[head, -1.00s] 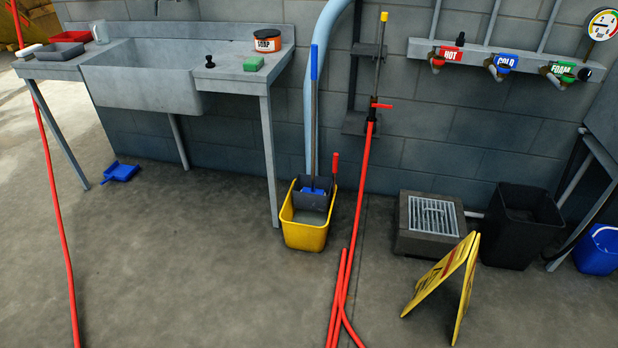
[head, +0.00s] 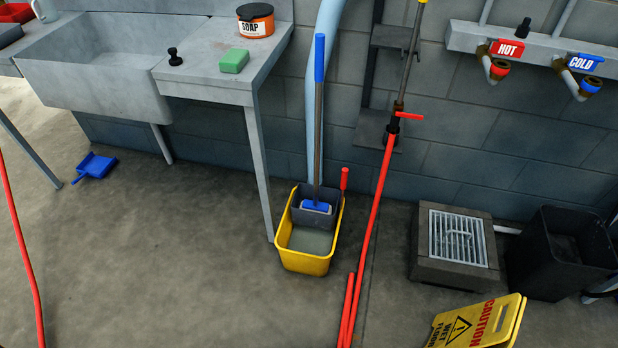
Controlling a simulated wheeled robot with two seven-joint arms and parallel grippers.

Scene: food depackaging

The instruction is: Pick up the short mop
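The short mop (head: 318,130) stands nearly upright in the yellow mop bucket (head: 304,261). It has a blue grip at the top, a grey shaft and a blue head that sits in the dark grey wringer (head: 298,216). The bucket is on the floor just right of the sink table's front leg, with a red wringer handle beside the mop. Neither of my grippers is in the head view.
The sink table (head: 225,60) with soap tub (head: 255,22) and green sponge (head: 233,60) is left. A red hose (head: 370,240) runs close right of the bucket. A drain box (head: 453,248), black bin (head: 565,250) and caution sign (head: 480,322) stand right. Floor before the bucket is open.

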